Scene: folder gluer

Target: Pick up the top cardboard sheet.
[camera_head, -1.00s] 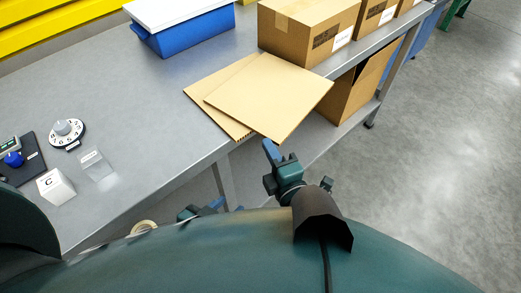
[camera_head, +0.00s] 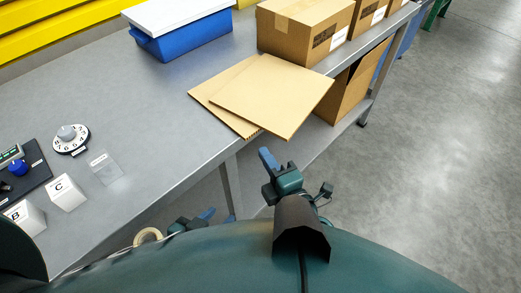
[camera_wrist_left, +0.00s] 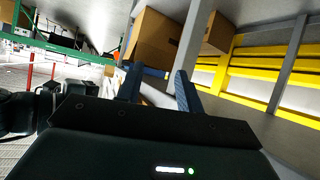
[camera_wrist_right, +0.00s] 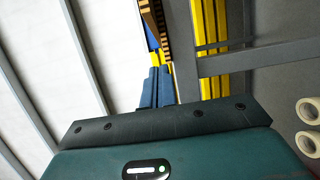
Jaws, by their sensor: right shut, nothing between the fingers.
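The top cardboard sheet (camera_head: 275,95) is a flat tan square. It lies askew on a second cardboard sheet (camera_head: 220,92) at the table's front edge, and its near corner juts past the edge. My right gripper (camera_head: 268,160) is just in front of and below that corner, apart from it. Its blue fingers are together and empty in the right wrist view (camera_wrist_right: 156,88). My left gripper (camera_head: 207,215) is lower and further left, mostly hidden behind my body. In the left wrist view (camera_wrist_left: 158,92) its fingers are apart with nothing held between them.
The grey table (camera_head: 130,125) carries a blue bin with a white lid (camera_head: 185,30) and cardboard boxes (camera_head: 305,30) behind the sheets. A dial (camera_head: 70,138) and white lettered cubes (camera_head: 66,193) stand at left. An open box (camera_head: 350,95) sits on the lower shelf.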

